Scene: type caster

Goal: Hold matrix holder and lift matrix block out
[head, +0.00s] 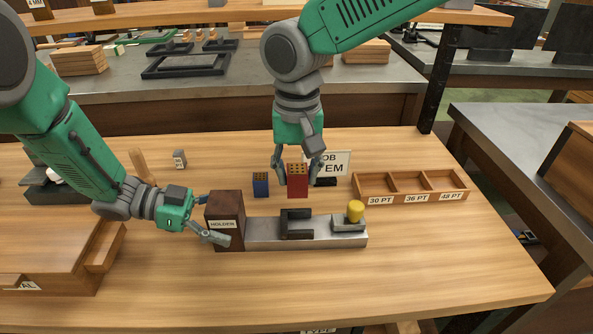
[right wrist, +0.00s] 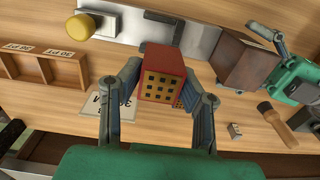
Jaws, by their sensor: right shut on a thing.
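The holder is a dark brown block (head: 226,208) labelled HOLDER at the left end of a grey metal bar; it also shows in the right wrist view (right wrist: 243,66). My left gripper (head: 208,218) is at its left side, with fingers spread at its rear and front; I cannot tell whether they press on it. A red block with dark holes (head: 297,183) is between the fingers of my right gripper (head: 298,178), which is shut on it. It shows upright behind the bar; whether it touches the table is unclear. A smaller blue holed block (head: 261,185) stands to its left.
The metal bar (head: 265,232) carries a dark U-shaped piece (head: 296,224) and a yellow knob (head: 355,211). A wooden tray (head: 410,188) with labelled compartments lies right. A white sign (head: 337,163) lies behind my right gripper. The front table area is clear.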

